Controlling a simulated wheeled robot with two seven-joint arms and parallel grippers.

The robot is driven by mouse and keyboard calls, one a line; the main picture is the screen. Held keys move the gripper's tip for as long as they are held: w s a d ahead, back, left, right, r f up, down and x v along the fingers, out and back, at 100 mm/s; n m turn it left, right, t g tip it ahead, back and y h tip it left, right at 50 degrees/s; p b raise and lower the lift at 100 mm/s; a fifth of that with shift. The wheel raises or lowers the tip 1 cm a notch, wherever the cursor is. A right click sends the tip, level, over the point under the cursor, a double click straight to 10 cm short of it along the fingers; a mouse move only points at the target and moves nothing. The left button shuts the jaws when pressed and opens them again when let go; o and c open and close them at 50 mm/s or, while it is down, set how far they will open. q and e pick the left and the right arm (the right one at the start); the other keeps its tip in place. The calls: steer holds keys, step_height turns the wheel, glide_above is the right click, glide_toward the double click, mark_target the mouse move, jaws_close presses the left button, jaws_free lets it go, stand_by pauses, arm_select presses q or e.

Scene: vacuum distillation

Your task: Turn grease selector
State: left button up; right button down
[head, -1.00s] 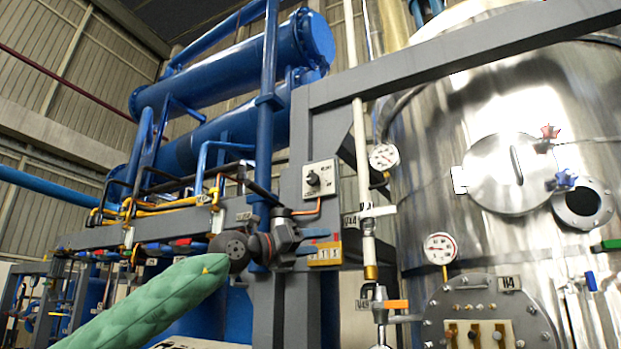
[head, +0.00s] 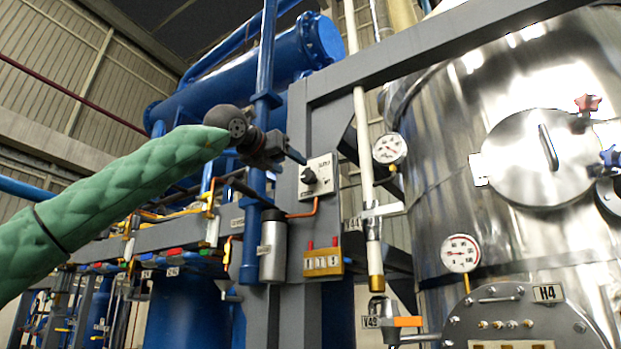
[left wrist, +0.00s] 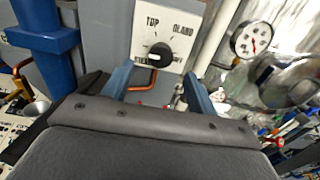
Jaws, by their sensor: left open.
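The grease selector is a pale square plate (head: 319,178) with a black round knob (head: 309,176), fixed to a grey upright post. In the left wrist view the plate (left wrist: 185,30) reads "TOP" and what looks like "GLAND", and the knob (left wrist: 158,55) is seen face on. My left gripper (head: 292,156) is just left of the plate, near knob height in the head view. In the left wrist view its two blue fingers (left wrist: 157,90) are apart and empty, with the knob ahead between their lines, apparently not touched. My right gripper is not in view.
A copper pipe (head: 302,213) bends out below the plate. A yellow block (head: 323,263) with red tops sits lower on the post. A blue vertical pipe (head: 264,75) stands left, and a cream pipe (head: 363,150) and gauge (head: 390,148) stand right.

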mark_target(306, 174)
arm_select(q)
steer(key=p+x, duration=0.2)
steer(key=x, duration=0.3)
steer(key=shift+d+r, duration=0.1)
steer(key=shift+d, duration=0.1)
steer(key=shift+w+d+p, duration=0.3)
steer(key=shift+w, duration=0.25)
steer(key=shift+w+d, duration=0.35)
steer(key=shift+w, duration=0.1)
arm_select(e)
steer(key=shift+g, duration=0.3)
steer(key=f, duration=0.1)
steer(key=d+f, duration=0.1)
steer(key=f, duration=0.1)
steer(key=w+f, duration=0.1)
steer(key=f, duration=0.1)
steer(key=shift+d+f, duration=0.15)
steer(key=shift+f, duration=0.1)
arm_select(q)
steer(key=shift+s+a, duration=0.1)
steer(key=shift+s, duration=0.05)
steer(key=c, duration=1)
